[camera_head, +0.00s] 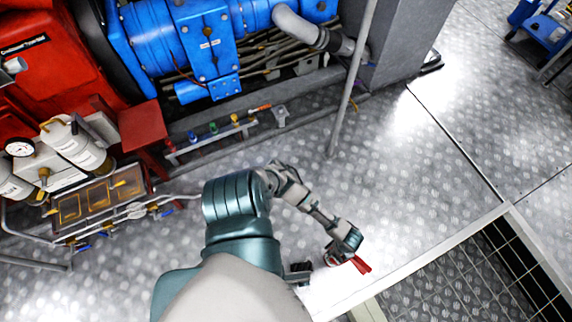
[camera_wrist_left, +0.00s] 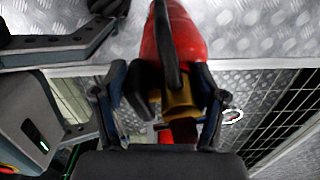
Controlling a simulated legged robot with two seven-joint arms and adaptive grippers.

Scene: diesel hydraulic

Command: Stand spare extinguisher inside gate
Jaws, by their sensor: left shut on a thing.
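The spare extinguisher is red; in the left wrist view its body (camera_wrist_left: 185,38) fills the top centre, with a black hose along it and a brass-coloured neck (camera_wrist_left: 180,100). My left gripper (camera_wrist_left: 162,98) is shut around the neck end, one finger on each side. In the head view the left gripper (camera_head: 345,243) is at lower centre, with only a small red part of the extinguisher (camera_head: 361,265) showing beyond it. Whether its base touches the floor is hidden. No gate is clearly recognisable.
A pale-edged frame (camera_head: 420,252) with dark mesh (camera_head: 515,262) lies just right of the gripper. Blue machinery (camera_head: 190,45), pipework and a thin grey post (camera_head: 350,85) stand beyond. The metal floor (camera_head: 430,165) is clear at right. A blue cart (camera_head: 545,28) stands far right.

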